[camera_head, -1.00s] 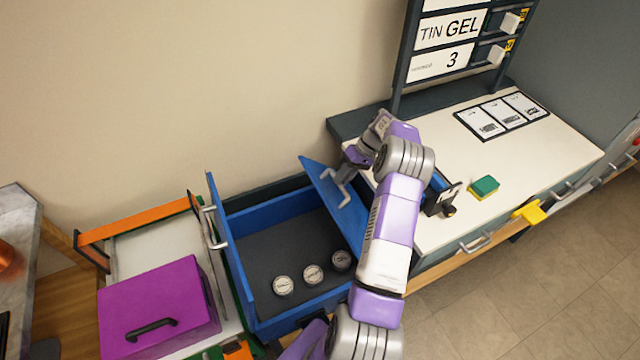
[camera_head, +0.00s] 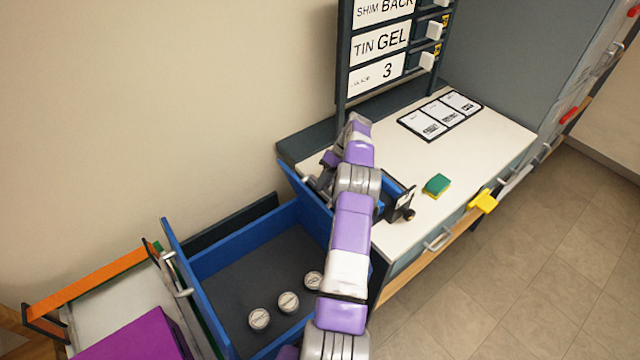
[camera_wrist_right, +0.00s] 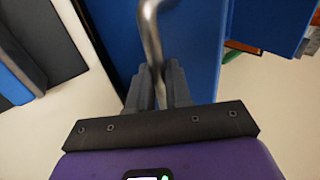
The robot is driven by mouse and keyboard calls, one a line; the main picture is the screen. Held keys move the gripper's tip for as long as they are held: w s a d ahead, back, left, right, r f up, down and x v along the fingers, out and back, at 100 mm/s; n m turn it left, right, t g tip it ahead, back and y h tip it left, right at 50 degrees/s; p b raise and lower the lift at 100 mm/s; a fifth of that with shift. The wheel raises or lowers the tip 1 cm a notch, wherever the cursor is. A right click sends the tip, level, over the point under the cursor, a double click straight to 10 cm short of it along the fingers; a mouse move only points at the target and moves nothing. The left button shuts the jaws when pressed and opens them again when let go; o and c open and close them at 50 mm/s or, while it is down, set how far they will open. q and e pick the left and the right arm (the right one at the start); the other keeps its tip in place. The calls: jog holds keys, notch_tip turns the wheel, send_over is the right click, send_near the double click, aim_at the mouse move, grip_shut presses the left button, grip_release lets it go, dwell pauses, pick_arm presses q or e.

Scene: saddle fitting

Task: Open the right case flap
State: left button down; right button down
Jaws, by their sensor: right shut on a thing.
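The blue case (camera_head: 203,262) stands open at lower centre in the head view, with several round tins (camera_head: 288,302) on its dark floor. Its right flap (camera_head: 296,187) is a blue panel standing tilted along the case's right side, partly hidden by my right arm. My right gripper (camera_head: 322,180) is at this flap. In the right wrist view, its fingers (camera_wrist_right: 158,90) are shut on the flap's bent metal handle (camera_wrist_right: 151,32), with the blue panel (camera_wrist_right: 200,45) behind. The left flap (camera_head: 187,275) stands up on the other side with its own handle. My left gripper is out of view.
A white worktop (camera_head: 470,150) lies right of the case, with a green and yellow sponge (camera_head: 437,185), a small dark holder (camera_head: 400,203) and a card panel (camera_head: 440,114). A sign rack (camera_head: 380,50) stands behind. A purple box (camera_head: 135,338) is at lower left.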

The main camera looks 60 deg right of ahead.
jog(key=shift+s+f, duration=0.35)
jog(key=shift+f, duration=0.4)
jog(key=c, duration=1.3)
grip_release()
jog(key=shift+o, duration=1.2)
jog(key=shift+w+d, duration=0.1)
jog(key=shift+d, duration=0.1)
jog(key=shift+w+r, duration=0.15)
jog(key=shift+r, duration=0.05)
notch_tip(320, 180, up, 10)
jog(key=p, duration=0.1)
jog(key=shift+a+f, duration=0.1)
jog(key=shift+f, duration=0.05)
